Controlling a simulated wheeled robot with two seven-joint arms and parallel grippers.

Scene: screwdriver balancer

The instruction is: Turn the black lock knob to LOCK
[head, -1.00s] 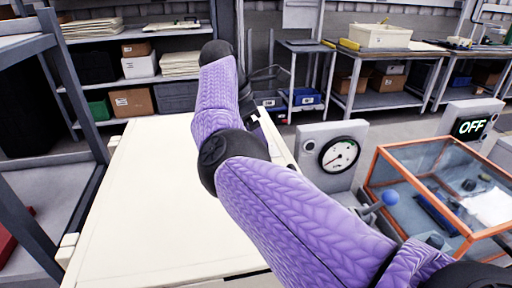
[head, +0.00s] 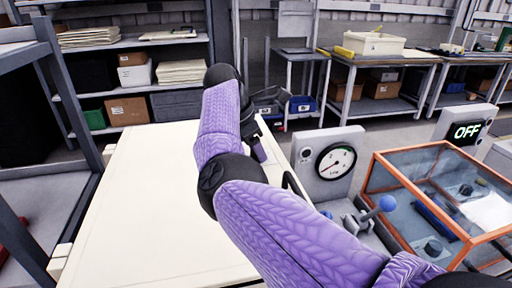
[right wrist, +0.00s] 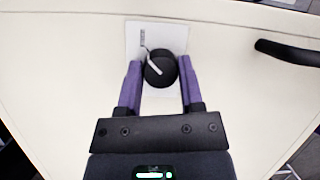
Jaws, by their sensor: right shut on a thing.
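In the right wrist view the black lock knob (right wrist: 158,76) is round with a white pointer line running from its upper left toward its middle. It sits on a pale square plate (right wrist: 174,36) with small dark lettering at the upper left, too small to read. My right gripper (right wrist: 160,65) has one purple finger on each side of the knob and is shut on it. In the head view my right gripper (head: 257,145) is partly hidden behind my purple arm, over the cream panel's far right edge, and the knob is hidden. My left gripper is not in view.
A black handle (right wrist: 288,52) stands out from the cream panel (head: 150,220) right of the knob. A display (head: 467,131) reads OFF.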

